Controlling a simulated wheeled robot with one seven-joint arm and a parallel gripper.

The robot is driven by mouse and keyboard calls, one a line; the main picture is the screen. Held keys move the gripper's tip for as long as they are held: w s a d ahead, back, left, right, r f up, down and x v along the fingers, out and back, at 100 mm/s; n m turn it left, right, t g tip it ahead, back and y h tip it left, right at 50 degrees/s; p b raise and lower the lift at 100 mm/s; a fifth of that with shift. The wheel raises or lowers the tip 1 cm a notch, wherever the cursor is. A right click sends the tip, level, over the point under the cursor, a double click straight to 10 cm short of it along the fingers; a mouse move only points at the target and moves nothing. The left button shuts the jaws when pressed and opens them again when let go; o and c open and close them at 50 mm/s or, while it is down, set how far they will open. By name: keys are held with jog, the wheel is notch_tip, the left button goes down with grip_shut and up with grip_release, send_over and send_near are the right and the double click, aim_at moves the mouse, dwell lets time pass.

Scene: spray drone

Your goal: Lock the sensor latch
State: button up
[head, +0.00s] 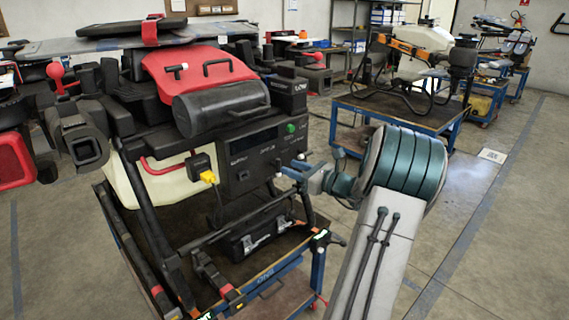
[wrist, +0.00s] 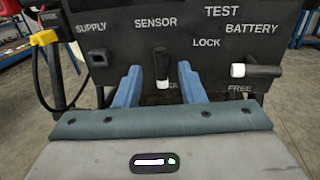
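The sensor latch (wrist: 162,65) is a short black lever with a white tip, under the word SENSOR on the drone's dark panel (wrist: 120,30). It hangs straight down, its tip by a partly hidden label that seems to read FREE. My gripper (wrist: 160,72) is open, its blue fingers on either side of the lever with a gap on each side. I cannot tell how deep the fingertips reach. In the head view my gripper (head: 298,172) is at the panel's lower right; the latch itself is hard to make out there.
The battery latch (wrist: 258,71) lies sideways just right of my right finger, white end to the left. A supply socket (wrist: 97,57) and a yellow plug (wrist: 43,38) on a cable are at left. The drone stands on a blue-framed cart (head: 265,280).

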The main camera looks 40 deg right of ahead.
aim_at(275, 166)
jog(key=x, duration=0.3)
jog(key=shift+w+a, duration=0.15)
jog(key=shift+w, duration=0.15)
grip_shut()
